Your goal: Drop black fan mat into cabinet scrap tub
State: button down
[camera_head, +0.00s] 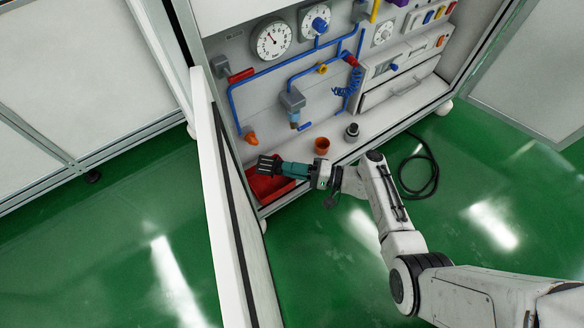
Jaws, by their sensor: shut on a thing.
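My gripper (278,166) reaches from the right into the low part of the open cabinet. It is shut on the black fan mat (266,165), a small dark piece at its tip. The mat is held over the left part of a red tub (262,188), which I take as the scrap tub. The tub sits on the cabinet floor at the left corner, and my gripper hides part of it. From this view I cannot tell how high the mat is above the tub's rim.
The white cabinet door (222,215) stands open close left of my gripper. Gauges (272,40) and blue pipes fill the back panel. A black cable (420,172) lies on the green floor.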

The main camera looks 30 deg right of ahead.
jog(key=c, duration=1)
grip_release()
jog(key=p+v, duration=0.2)
jog(key=v, duration=0.8)
jog(key=shift+s+d, duration=0.25)
jog(key=shift+s, duration=0.05)
jog(key=shift+r, duration=0.1)
